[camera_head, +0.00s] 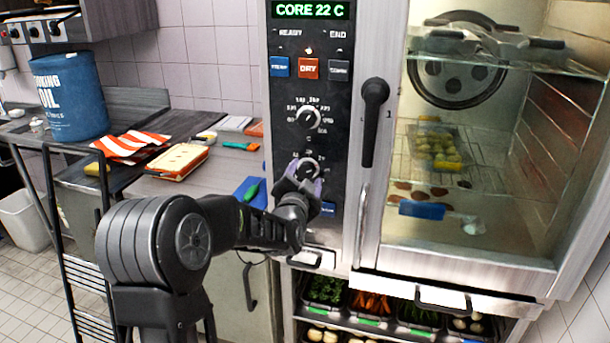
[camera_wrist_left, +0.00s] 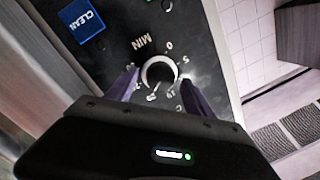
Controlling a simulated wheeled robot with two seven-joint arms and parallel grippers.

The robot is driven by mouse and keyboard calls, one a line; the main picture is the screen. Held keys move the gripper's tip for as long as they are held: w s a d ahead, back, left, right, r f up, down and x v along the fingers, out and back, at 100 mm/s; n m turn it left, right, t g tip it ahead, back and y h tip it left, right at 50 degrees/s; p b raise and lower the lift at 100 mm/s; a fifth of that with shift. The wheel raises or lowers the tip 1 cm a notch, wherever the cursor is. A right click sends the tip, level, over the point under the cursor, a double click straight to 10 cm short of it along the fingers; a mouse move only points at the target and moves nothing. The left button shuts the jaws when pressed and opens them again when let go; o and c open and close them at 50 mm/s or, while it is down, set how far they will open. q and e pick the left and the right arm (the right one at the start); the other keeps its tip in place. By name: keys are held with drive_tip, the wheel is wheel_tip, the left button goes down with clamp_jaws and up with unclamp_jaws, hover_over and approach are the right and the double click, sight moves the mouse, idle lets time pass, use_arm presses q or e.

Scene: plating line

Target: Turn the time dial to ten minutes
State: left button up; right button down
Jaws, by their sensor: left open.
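The time dial (camera_wrist_left: 160,72), a round knob marked MIN with 0 and 5 beside it, sits on the dark oven panel in the left wrist view. In the head view the time dial (camera_head: 309,165) is the lower knob, partly hidden by my gripper. My left gripper (camera_head: 302,178) is at this knob, its fingers open. In the left wrist view the fingertips of my left gripper (camera_wrist_left: 160,84) stand on either side of the knob; I cannot tell if they touch it. The knob's exact setting is unclear. My right gripper is not in view.
A second dial (camera_head: 307,117) is above, under an orange DRY button (camera_head: 308,68) and a display (camera_head: 310,10) reading CORE 22 C. A blue CLEAN button (camera_wrist_left: 82,20) is near the time dial. The oven door handle (camera_head: 372,120) projects just to the right.

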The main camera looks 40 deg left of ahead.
use_arm(q)
drive_tip(key=shift+c, duration=0.2)
clamp_jaws()
idle(0.4)
drive_tip(key=shift+f, duration=0.1)
